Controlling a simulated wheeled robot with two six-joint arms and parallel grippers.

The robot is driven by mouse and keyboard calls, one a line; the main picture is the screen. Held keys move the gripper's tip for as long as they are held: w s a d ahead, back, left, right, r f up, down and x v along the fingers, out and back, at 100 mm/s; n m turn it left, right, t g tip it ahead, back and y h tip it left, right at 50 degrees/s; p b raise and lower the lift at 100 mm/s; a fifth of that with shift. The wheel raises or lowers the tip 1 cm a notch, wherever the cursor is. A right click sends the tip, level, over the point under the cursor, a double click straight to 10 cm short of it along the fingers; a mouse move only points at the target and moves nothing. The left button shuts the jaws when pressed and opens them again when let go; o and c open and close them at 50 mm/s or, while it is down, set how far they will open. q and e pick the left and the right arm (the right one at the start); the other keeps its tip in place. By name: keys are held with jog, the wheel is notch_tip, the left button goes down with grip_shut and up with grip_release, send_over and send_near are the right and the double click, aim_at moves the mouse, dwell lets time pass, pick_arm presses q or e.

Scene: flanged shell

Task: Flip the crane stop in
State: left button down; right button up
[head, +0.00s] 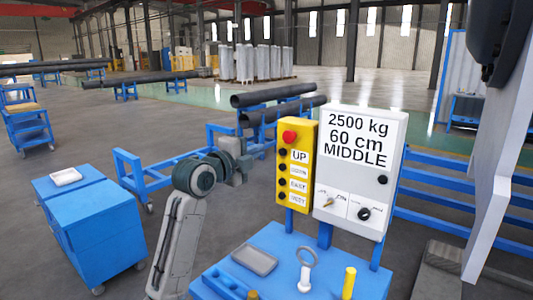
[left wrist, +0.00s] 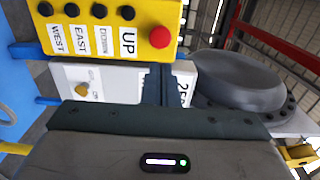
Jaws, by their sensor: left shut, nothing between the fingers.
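The red stop button (head: 289,137) sits at the top of the yellow button box (head: 296,165), above black buttons with labels such as UP. In the left wrist view the red button (left wrist: 159,37) shows at the top, right of the UP label. My left gripper (head: 243,163) is shut and empty, just left of the yellow box in the head view. In the left wrist view its dark fingers (left wrist: 168,85) reach up below the red button, with a visible gap to it. Whether the button is pressed in is not clear. My right gripper is not in view.
A white panel (head: 358,150) reading 2500 kg, 60 cm, MIDDLE stands right of the yellow box. A blue table (head: 265,250) with a grey tray and ring-ended tool lies below. A blue cart (head: 85,215) is at left. A grey flanged part (left wrist: 240,82) is beyond the fingers.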

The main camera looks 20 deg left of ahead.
pick_arm(q)
jog(key=v, duration=0.2)
jog(key=shift+s+a+r, duration=0.15)
jog(key=shift+s, duration=0.1)
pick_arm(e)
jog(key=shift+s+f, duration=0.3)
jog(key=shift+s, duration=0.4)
pick_arm(q)
jog(key=shift+s, duration=0.1)
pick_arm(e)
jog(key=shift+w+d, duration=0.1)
